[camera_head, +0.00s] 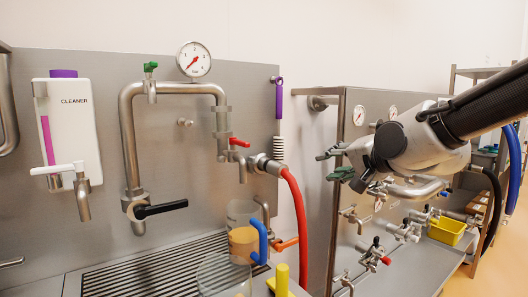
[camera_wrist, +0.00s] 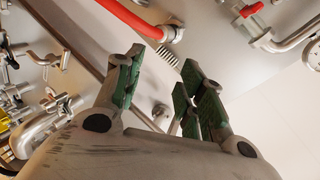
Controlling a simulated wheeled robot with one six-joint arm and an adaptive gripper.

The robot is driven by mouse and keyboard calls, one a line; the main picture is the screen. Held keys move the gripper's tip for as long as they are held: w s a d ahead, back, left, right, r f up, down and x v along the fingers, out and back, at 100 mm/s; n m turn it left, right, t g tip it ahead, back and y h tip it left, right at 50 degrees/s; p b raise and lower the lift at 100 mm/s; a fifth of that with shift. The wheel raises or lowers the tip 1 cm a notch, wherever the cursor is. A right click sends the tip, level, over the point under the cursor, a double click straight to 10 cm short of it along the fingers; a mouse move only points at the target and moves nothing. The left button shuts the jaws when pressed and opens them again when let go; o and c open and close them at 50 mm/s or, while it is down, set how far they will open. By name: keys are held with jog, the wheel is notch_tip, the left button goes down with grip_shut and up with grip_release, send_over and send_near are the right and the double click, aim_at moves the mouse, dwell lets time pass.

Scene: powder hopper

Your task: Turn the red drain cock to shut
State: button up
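A red lever (camera_head: 239,142) sits on a small tap at the lower end of the bent steel pipe (camera_head: 220,110) on the wall panel. In the head view the lever points sideways to the right. A red handle on a pipe also shows at the top right of the wrist view (camera_wrist: 250,10). Another small red handle (camera_head: 386,260) is on the valves of the right-hand bench. I cannot tell for certain which is the drain cock. My gripper (camera_head: 333,165) is open and empty, right of the wall tap and apart from it. Its green-padded fingers are spread in the wrist view (camera_wrist: 160,75).
A red hose (camera_head: 298,215) hangs between the wall tap and my gripper. A steel cabinet edge (camera_head: 336,200) stands below my gripper. Clear beakers (camera_head: 242,215) and a slotted drain grid (camera_head: 160,270) are at lower left. A yellow bin (camera_head: 446,231) is at right.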

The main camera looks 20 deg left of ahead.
aim_at(248, 146)
jog(key=s+a+r+m+y, duration=0.1)
jog(key=s+a+y, duration=0.1)
jog(key=a, duration=0.6)
jog(key=s+a+r+m+y, duration=0.2)
jog(key=a, duration=0.6)
jog(key=shift+t, duration=0.4)
jog(key=shift+x, duration=4.35)
jog(key=shift+r, duration=0.1)
jog(key=shift+a, duration=0.1)
grip_shut()
